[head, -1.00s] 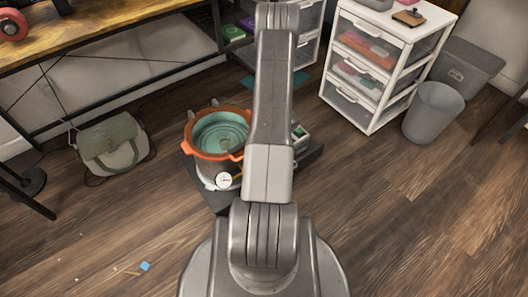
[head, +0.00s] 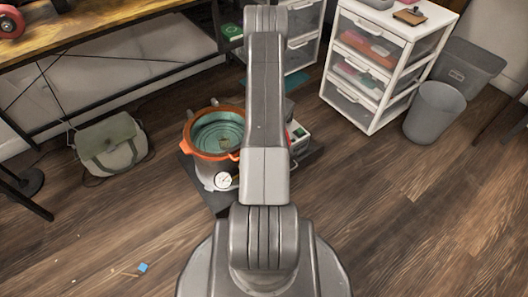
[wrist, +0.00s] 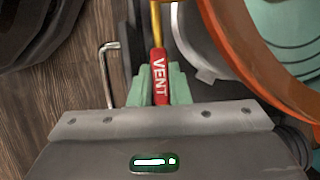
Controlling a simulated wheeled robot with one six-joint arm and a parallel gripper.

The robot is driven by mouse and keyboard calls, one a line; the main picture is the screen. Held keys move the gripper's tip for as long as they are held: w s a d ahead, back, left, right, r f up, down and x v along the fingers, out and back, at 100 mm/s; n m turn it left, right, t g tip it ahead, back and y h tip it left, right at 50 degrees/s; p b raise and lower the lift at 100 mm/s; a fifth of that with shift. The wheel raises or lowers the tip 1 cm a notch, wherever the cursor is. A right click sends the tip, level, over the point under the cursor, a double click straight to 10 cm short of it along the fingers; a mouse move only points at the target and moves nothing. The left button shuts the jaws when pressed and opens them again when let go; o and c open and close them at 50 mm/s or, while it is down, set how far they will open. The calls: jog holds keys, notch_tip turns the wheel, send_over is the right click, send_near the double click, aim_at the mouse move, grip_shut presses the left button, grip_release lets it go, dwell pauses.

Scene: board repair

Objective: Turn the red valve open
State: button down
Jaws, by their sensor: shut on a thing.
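The red valve handle (wrist: 159,72), marked "VENT", is in the middle of the wrist view, with a yellow stem (wrist: 155,22) running up from it. My gripper (wrist: 160,84) has its green fingers on both sides of the handle and is shut on it. In the head view my arm hides the gripper and the valve. The pot (head: 212,139) with an orange rim and a teal inside stands left of my arm. A round white gauge (head: 223,181) is on its front.
A bent metal rod (wrist: 109,75) stands left of the fingers in the wrist view. A small box with a red button (head: 299,135) is right of my arm. A bag (head: 112,146), white drawers (head: 372,65) and a grey bin (head: 434,112) stand around. The floor at front right is clear.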

dwell(0.4)
jog(key=c, duration=1.4)
grip_release()
jog(key=shift+o, duration=0.2)
jog(key=p+v, duration=0.4)
jog(key=v, duration=0.9)
jog(key=shift+w+r, duration=0.15)
jog(key=shift+r, duration=0.2)
jog(key=b+x, duration=0.4)
jog(key=x, duration=1)
jog(key=shift+d, duration=0.15)
jog(key=shift+r, duration=0.1)
